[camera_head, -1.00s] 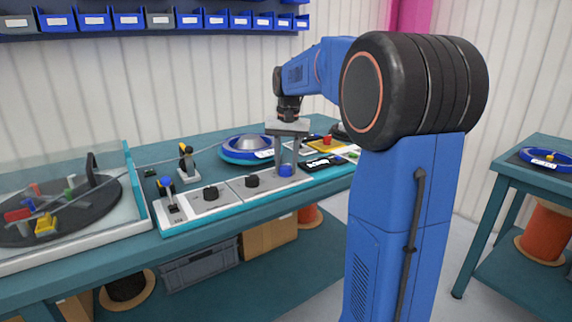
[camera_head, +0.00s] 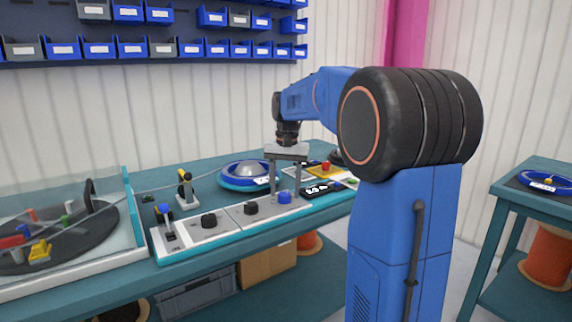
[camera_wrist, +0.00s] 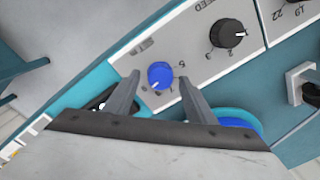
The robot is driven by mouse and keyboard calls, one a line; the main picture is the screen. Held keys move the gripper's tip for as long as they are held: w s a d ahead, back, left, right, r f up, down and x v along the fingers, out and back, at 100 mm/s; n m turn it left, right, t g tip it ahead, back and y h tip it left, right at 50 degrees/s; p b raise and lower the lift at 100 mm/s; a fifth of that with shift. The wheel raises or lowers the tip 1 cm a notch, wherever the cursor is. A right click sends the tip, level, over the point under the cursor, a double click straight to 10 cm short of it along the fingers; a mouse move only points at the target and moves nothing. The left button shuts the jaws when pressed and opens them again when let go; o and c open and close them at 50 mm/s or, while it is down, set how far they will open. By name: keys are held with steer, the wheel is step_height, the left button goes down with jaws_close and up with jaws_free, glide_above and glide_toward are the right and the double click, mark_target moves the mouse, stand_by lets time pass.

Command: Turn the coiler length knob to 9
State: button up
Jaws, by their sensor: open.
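A blue knob (camera_head: 284,197) sits at the right end of the light grey coiler panel (camera_head: 232,228). In the wrist view, the blue knob (camera_wrist: 160,75) has a white mark towards its lower left. My gripper (camera_head: 285,189) is open above the blue knob. In the wrist view, its fingertips (camera_wrist: 158,79) lie on either side of the knob, apart from it.
Two black knobs (camera_head: 209,220) (camera_head: 251,208) and a blue-topped lever (camera_head: 165,211) are along the same panel. A black display (camera_head: 318,189) is right of the knob. A blue reel dish (camera_head: 246,174) stands behind. A glass-sided turntable box (camera_head: 127,228) is at left.

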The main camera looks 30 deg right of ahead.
mark_target(287, 193)
step_height(287, 193, up, 16)
steer(key=shift+s+d+r, duration=0.25)
stand_by(0.6)
steer(key=s+a+f+n+t, duration=0.1)
steer(key=s+a+f+n, duration=0.1)
steer(key=s+a+f, duration=0.3)
steer(key=s+a+f+n+t, duration=0.2)
steer(key=s+a+f, duration=0.4)
steer(key=s+f, duration=0.7)
steer(key=s+a+f+n+t, duration=0.1)
steer(key=s+a+f+n, duration=0.3)
steer(key=s+f, duration=0.6)
steer(key=shift+s+a+t, duration=0.3)
steer(key=shift+s+a, duration=0.5)
steer(key=shift+s, duration=0.35)
